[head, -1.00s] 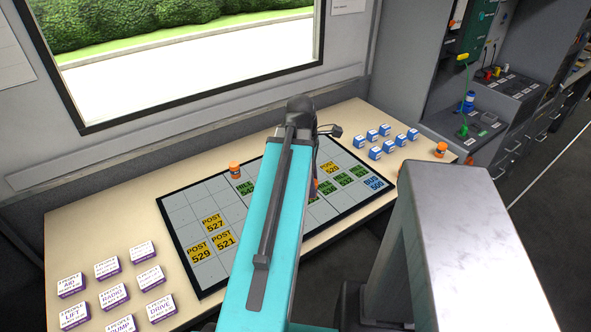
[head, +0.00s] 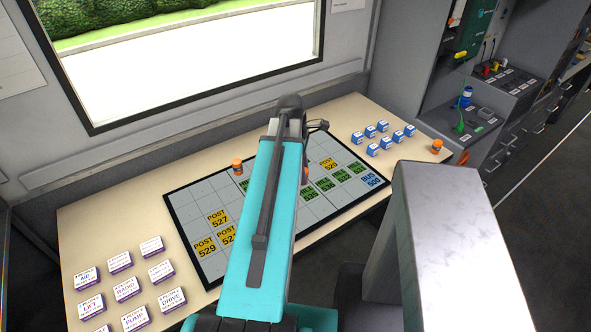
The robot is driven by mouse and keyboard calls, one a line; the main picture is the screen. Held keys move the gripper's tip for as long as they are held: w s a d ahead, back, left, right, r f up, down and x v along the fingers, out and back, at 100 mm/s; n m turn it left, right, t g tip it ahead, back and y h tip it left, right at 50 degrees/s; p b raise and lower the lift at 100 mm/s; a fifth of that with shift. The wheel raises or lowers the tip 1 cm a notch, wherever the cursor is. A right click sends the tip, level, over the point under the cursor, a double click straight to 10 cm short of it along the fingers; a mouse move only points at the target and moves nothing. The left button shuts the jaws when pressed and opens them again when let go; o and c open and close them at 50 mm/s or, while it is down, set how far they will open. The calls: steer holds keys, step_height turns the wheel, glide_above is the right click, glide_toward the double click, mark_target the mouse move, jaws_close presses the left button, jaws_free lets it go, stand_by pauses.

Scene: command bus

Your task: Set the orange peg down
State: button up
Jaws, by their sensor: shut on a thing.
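My teal arm reaches over the dark gridded board on the table, and its links hide most of my gripper (head: 304,167). An orange sliver just right of the arm is part of an orange peg (head: 305,175), which my gripper is shut on. Whether that peg touches the board (head: 193,219) is hidden. A second orange peg (head: 237,166) stands upright at the board's far edge, left of the arm. A third orange peg (head: 436,146) stands at the table's right end.
Yellow, green and blue labelled tiles lie on the board, including POST 527 (head: 218,218). Several blue-and-white blocks (head: 372,150) stand back right. Several white cards with purple edges (head: 125,288) sit front left. A grey-white block (head: 455,230) rises at right.

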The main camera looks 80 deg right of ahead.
steer(key=shift+w+d+f+p, duration=0.1)
steer(key=shift+w+d+p, duration=0.15)
steer(key=shift+w+d, duration=0.4)
steer(key=shift+w+d+f+p, duration=0.1)
steer(key=shift+w+d+p, duration=0.2)
steer(key=shift+d, duration=0.6)
steer(key=shift+w+d+f+p, duration=0.1)
steer(key=shift+w+d+p, duration=0.05)
steer(key=shift+w+d, duration=0.55)
steer(key=shift+s, duration=0.1)
steer(key=shift+f, duration=0.1)
steer(key=shift+f+p, duration=0.7)
steer(key=shift+f, duration=0.9)
steer(key=shift+f, duration=0.15)
steer(key=o, duration=1.2)
steer(key=shift+c, duration=0.2)
step_height(320, 180, up, 12)
steer(key=w+b, duration=0.1)
steer(key=b, duration=0.2)
steer(key=shift+w, duration=0.35)
